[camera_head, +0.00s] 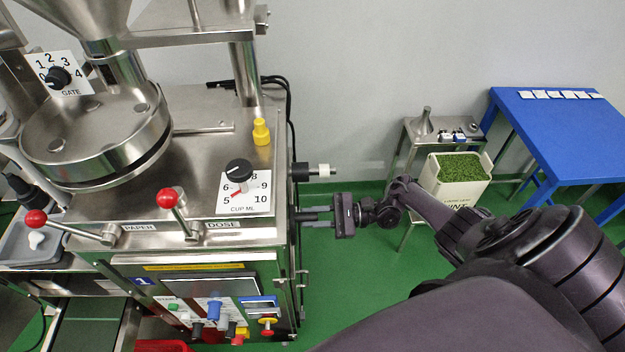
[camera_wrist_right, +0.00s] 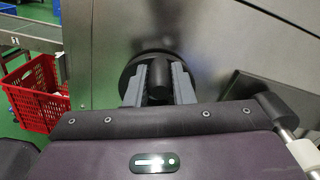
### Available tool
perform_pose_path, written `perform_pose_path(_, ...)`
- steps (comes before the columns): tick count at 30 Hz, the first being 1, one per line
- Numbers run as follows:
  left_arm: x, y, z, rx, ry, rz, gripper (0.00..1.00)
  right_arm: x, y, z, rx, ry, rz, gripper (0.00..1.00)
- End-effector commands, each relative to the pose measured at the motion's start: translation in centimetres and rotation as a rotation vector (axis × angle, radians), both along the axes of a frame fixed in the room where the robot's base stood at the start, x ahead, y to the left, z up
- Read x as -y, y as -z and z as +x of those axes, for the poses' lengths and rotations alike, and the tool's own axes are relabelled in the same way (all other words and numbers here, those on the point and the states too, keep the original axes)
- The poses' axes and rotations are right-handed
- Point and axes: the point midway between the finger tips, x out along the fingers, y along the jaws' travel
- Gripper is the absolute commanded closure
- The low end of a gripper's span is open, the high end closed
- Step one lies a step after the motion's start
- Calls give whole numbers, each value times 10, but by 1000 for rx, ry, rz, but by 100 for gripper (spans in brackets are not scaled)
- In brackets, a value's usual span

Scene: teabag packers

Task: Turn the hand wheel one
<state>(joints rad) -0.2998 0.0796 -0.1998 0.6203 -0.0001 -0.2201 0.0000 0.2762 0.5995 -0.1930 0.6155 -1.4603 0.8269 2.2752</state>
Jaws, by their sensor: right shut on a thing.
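The hand wheel (camera_wrist_right: 130,72) is a dark round disc on the steel side wall of the machine in the right wrist view. A black handle (camera_wrist_right: 158,76) stands out from it. My right gripper (camera_wrist_right: 158,90) has one finger on each side of this handle and is shut on it. In the head view my right gripper (camera_head: 312,217) reaches in from the right to the machine's right side. Only a short dark piece of the handle shows there; the wheel's face is hidden. My left gripper is not in view.
The steel machine (camera_head: 200,150) fills the left. Above my right gripper, a black and white knob (camera_head: 318,170) sticks out from its side. A green-filled bin (camera_head: 455,190) and a blue table (camera_head: 550,125) stand right. A red crate (camera_wrist_right: 35,95) shows in the wrist view.

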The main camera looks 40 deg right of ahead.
Motion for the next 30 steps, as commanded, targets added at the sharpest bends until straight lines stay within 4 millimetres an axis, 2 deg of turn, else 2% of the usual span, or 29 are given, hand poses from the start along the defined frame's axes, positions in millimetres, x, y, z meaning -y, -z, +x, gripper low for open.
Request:
perform_pose_path(17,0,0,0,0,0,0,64,2,0,2,-25,3,14,100)
perform_pose_path(18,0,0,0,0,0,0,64,2,0,2,-25,3,14,74)
perform_pose_path(22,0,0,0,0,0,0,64,2,0,2,-26,2,14,57)
perform_pose_path(30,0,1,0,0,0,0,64,2,0,1,-27,0,15,57)
